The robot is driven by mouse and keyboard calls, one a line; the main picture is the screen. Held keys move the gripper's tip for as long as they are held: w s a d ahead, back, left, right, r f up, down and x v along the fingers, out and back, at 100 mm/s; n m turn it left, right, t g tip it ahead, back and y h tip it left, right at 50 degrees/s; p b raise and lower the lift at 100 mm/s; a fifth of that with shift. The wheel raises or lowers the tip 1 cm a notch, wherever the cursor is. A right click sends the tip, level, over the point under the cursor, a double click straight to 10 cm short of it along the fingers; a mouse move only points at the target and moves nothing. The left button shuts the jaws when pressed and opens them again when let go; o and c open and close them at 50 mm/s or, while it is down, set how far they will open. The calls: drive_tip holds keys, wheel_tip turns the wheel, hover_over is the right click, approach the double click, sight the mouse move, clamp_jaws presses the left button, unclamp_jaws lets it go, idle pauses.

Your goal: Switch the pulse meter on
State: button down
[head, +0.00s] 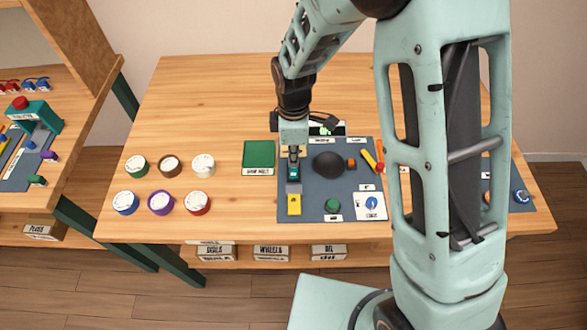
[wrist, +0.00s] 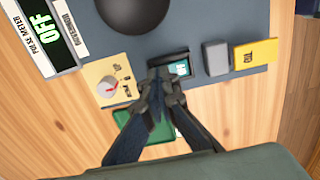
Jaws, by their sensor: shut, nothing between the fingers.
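The pulse meter (wrist: 50,30) is a dark display reading OFF in green, with a PULSE METER label beside it, at the upper left of the wrist view. In the head view its lit display (head: 325,130) is partly hidden by my wrist. My gripper (wrist: 161,75) is shut and empty, pointing down at the panel. Its tips are at the near edge of a small dark switch (wrist: 181,68) with a teal face and partly covered white lettering. I cannot tell whether they touch it. A knob with a red pointer (wrist: 109,88) sits on a beige plate to the left.
A grey block (wrist: 215,58) and a yellow tag (wrist: 256,55) lie beyond the switch. A black dome (head: 328,164), a green button (head: 332,204) and a blue knob (head: 371,202) are on the grey panel. A green pad (head: 258,154) and several coloured jars stand left.

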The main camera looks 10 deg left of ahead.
drive_tip(key=shift+f, duration=0.25)
drive_tip(key=shift+r+p, duration=2.3)
drive_tip(key=shift+r, duration=1.3)
